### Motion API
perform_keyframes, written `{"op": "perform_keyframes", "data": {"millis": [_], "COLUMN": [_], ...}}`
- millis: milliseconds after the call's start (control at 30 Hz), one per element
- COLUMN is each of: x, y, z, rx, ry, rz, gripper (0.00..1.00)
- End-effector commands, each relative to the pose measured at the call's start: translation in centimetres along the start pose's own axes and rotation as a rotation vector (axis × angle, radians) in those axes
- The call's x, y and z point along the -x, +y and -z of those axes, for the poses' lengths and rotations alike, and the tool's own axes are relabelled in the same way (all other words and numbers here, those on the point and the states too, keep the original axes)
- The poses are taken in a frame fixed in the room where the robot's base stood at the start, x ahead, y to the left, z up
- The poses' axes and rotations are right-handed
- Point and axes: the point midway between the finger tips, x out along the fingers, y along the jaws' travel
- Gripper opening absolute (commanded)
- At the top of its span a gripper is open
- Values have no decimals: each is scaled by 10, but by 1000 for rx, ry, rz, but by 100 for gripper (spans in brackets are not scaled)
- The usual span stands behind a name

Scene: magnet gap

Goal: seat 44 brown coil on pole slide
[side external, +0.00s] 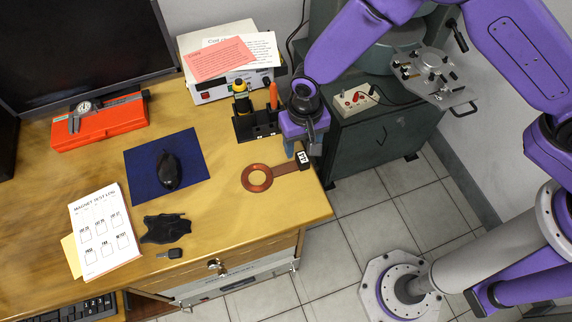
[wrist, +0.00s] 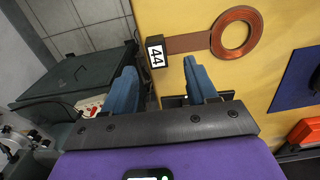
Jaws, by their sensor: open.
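The brown coil (side external: 257,178) is a flat copper ring with a brown strap, lying on the wooden desk near its right edge. The strap ends in a black block with a white label (side external: 304,160). The wrist view shows the ring (wrist: 236,32) and the block reading 44 (wrist: 156,52). My gripper (wrist: 160,68) is open and empty, its blue fingers pointing towards the block. The block appears just beyond the fingertips, not gripped. A grey plate with several posts and a handle (side external: 432,80) sits beside the green equipment; I cannot tell whether it is the pole slide.
A black tool holder (side external: 254,126) with yellow and orange handles stands close to my gripper. A small switch box (side external: 354,101) sits on the green cabinet (side external: 375,145). A blue mat with a mouse (side external: 168,170) lies left of the coil. The desk in front of the coil is clear.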

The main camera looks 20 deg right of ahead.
Motion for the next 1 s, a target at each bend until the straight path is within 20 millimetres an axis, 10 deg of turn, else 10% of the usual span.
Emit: {"op": "perform_keyframes", "data": {"millis": [633,833,1000], "x": [-47,-47,-47], "y": [4,4,4], "z": [0,0,0], "rx": [0,0,0], "ry": [0,0,0], "rz": [0,0,0], "gripper": [57,0,0]}}
